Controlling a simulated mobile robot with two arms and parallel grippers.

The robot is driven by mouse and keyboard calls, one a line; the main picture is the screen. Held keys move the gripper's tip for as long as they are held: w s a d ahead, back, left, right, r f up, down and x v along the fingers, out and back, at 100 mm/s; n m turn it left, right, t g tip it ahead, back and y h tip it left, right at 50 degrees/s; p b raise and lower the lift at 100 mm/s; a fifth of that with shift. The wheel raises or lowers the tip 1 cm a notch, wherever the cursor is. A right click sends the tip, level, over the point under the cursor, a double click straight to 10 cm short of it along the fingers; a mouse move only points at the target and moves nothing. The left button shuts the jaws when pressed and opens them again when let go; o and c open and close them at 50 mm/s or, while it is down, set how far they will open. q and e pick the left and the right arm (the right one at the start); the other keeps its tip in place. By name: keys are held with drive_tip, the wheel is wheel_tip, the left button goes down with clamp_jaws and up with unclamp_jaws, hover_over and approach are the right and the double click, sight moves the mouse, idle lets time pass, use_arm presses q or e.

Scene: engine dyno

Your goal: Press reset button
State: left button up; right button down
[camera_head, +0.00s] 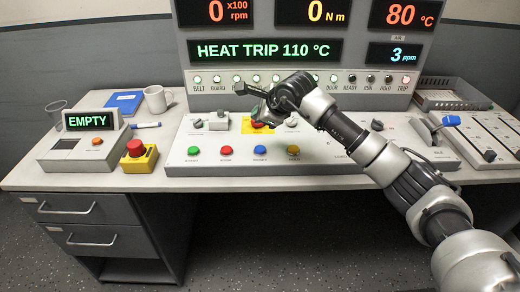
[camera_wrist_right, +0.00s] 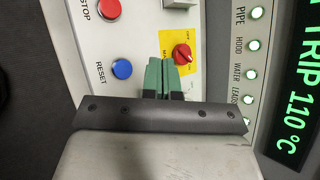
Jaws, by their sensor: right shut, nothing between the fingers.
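The blue reset button (camera_head: 260,150) sits in the row of coloured buttons at the front of the sloped console. In the right wrist view the blue button (camera_wrist_right: 122,69) has the label RESET beside it and is uncovered. My right gripper (camera_head: 259,114) is over the console, behind the button row, near the yellow plate. In the right wrist view its green fingertips (camera_wrist_right: 160,78) are together, empty, between the blue button and a red knob (camera_wrist_right: 182,54). The fingertips appear apart from the blue button. My left gripper is not in view.
A red stop button (camera_head: 225,150) is left of the blue one, and a yellow button (camera_head: 293,150) is right. A lit display (camera_head: 266,50) reads HEAT TRIP 110 °C. A red button on a yellow box (camera_head: 138,155) and a white mug (camera_head: 157,99) stand on the desk's left.

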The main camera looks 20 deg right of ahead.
sight(259, 150)
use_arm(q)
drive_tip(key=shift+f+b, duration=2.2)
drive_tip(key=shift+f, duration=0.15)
use_arm(e)
drive_tip(key=shift+f, duration=4)
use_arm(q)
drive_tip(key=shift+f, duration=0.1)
use_arm(e)
drive_tip(key=shift+f, duration=0.1)
drive_tip(key=shift+f+b, duration=0.3)
drive_tip(key=shift+b, duration=0.05)
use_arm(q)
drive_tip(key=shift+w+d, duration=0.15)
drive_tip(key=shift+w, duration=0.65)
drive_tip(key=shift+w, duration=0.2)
use_arm(e)
drive_tip(key=shift+f, duration=0.1)
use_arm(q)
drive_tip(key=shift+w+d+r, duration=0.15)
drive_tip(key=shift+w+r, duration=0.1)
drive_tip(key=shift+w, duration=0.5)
